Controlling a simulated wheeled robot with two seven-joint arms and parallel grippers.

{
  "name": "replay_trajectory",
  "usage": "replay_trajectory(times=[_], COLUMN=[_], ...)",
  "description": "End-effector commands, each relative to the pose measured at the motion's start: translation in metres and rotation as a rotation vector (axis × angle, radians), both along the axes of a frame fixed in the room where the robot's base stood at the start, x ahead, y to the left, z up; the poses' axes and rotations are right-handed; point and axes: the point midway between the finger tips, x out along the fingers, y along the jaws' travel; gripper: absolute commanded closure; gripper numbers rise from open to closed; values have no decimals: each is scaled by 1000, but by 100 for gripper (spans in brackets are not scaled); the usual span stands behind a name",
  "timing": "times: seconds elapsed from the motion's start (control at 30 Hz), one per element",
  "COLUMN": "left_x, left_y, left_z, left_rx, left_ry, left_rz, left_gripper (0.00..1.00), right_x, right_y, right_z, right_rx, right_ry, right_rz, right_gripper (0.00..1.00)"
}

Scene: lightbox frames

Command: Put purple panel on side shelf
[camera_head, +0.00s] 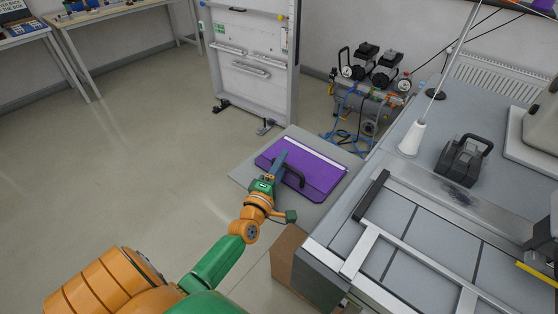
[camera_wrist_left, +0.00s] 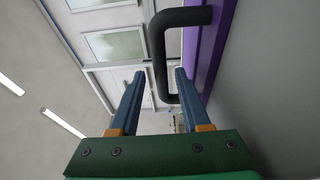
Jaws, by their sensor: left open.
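The purple panel (camera_head: 322,184) lies flat on a low grey side shelf (camera_head: 312,141), with a pale strip along its far edge and a black handle (camera_head: 297,179) on top. My left gripper (camera_head: 279,160) is over the panel at the handle. In the left wrist view the blue fingers (camera_wrist_left: 159,72) are open, and the black handle (camera_wrist_left: 157,50) passes between or just beyond their tips; whether they touch it I cannot tell. The panel's purple edge (camera_wrist_left: 205,50) shows at the right of that view. My right gripper is not in view.
A large grey machine table (camera_head: 400,240) with metal rails stands to the right of the shelf. A brown box (camera_head: 287,256) is below its near corner. A compressor (camera_head: 365,100) with blue hoses and a white framed panel (camera_head: 252,60) stand behind. The floor at left is clear.

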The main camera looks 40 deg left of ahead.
Motion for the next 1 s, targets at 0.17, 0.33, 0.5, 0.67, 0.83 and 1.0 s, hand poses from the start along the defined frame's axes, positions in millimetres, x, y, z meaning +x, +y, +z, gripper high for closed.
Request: replay_trajectory(times=[0.17,0.33,0.5,0.67,0.83,1.0], left_x=[-27,-68,-101,-115,-116,-116], left_y=[-6,-14,-21,-24,-24,-24], left_z=[-2,-5,-7,-5,-4,-4], left_rx=[0,0,0,0,0,0], left_ry=[2,3,3,0,0,0], left_rz=[0,0,-1,0,0,0], left_gripper=[53,53,53,53,53,53], right_x=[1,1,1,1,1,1], right_y=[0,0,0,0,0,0], right_z=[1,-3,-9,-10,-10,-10], right_rx=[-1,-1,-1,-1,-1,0], right_ry=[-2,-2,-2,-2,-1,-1], right_rz=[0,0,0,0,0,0], right_gripper=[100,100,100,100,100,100])
